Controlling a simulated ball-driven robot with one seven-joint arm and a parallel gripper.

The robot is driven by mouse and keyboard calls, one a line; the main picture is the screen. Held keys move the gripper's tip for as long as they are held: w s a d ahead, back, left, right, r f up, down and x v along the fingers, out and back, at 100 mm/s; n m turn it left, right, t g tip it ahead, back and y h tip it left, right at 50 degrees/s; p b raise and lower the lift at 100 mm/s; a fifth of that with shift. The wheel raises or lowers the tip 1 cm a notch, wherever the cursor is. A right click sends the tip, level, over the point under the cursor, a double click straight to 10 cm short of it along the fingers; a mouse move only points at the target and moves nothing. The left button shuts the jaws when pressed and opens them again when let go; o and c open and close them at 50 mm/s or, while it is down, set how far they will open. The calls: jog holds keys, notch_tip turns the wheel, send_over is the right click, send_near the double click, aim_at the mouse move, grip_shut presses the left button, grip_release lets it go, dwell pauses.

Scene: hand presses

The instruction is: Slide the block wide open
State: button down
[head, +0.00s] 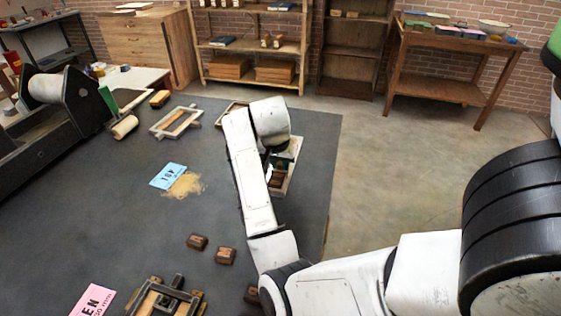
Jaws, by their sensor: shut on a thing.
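My gripper (277,152) is at the right side of the dark table, pointing down at a small pale-framed press (289,180). The gripper's wrist and arm cover much of this press. A brown wooden block (275,182) shows inside the frame, just below the gripper. The fingertips are mostly hidden; the gripper appears shut on the block. I cannot tell how far the block stands along its frame.
The dark table (120,215) holds other frames (175,121), a wooden press (166,298), loose brown blocks (197,242), a blue card (168,176) by sawdust, and a pink card (92,300). A roller machine (50,115) stands left. The table's middle is mostly clear.

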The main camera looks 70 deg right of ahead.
jog(key=shift+d, duration=0.1)
dwell(0.3)
jog(key=d, duration=0.3)
jog(key=d+p, duration=0.1)
jog(key=d, duration=0.2)
jog(key=w+d+p, duration=0.1)
jog(key=d, duration=0.3)
jog(key=shift+d, duration=0.1)
jog(key=c, duration=1)
grip_release()
jog(key=shift+o, duration=0.2)
jog(key=v, duration=1)
jog(key=shift+a+r, duration=0.25)
jog(key=shift+r, duration=0.1)
jog(key=shift+s+f, duration=0.1)
jog(key=shift+s, duration=0.05)
